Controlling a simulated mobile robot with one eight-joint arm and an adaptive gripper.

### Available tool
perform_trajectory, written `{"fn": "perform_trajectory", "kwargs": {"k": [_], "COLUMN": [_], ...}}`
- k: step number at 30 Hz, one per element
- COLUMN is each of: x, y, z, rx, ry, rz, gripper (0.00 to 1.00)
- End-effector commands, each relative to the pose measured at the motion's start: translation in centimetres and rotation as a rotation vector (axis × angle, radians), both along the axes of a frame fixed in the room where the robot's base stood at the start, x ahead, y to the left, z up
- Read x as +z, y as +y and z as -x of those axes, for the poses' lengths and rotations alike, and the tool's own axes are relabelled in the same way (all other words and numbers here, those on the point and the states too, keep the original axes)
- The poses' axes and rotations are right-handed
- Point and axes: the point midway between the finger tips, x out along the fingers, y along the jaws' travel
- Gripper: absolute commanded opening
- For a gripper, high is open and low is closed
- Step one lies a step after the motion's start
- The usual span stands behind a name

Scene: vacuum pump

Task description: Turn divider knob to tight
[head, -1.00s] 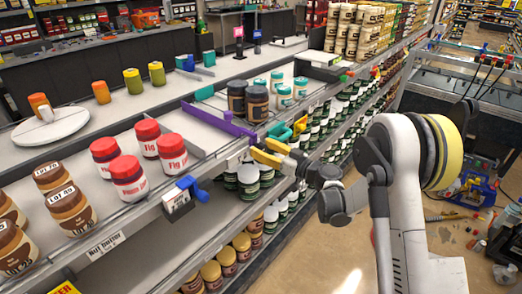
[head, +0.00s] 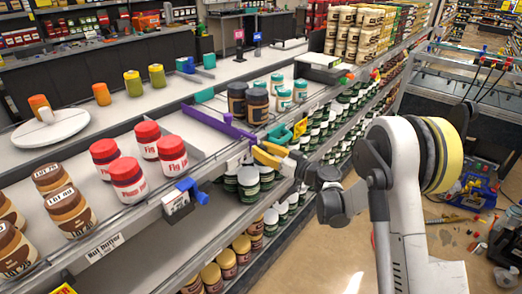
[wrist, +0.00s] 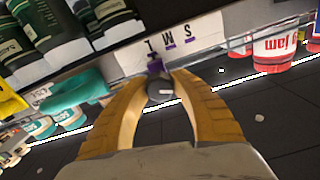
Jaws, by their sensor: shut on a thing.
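A purple divider (head: 218,122) lies across the shelf, its front end at the shelf's front edge. My gripper (head: 262,152) has its yellow fingers at that front end. In the wrist view, my gripper (wrist: 160,86) is shut around a small dark round knob (wrist: 160,92), with a finger on each side. A purple piece (wrist: 155,66) sticks up just beyond the knob. Behind it, a white label (wrist: 172,47) carries letters and small purple marks; the wrist view shows them upside down or tilted. The fingers partly hide the knob in the head view.
A teal divider part (head: 280,134) and a yellow part (head: 300,128) sit close to the right of my gripper. A blue divider handle (head: 190,186) is on the left. Dark jars (head: 256,103) and red-lidded jam jars (head: 128,178) stand on the shelf. The aisle floor is open.

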Motion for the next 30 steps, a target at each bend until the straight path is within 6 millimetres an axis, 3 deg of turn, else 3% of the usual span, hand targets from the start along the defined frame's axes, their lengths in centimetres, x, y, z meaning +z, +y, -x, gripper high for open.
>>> {"fn": "perform_trajectory", "kwargs": {"k": [30], "x": [-0.09], "y": [-0.09], "z": [-0.12], "rx": [0.000], "ry": [0.712], "rz": [-0.557], "gripper": [0.00]}}
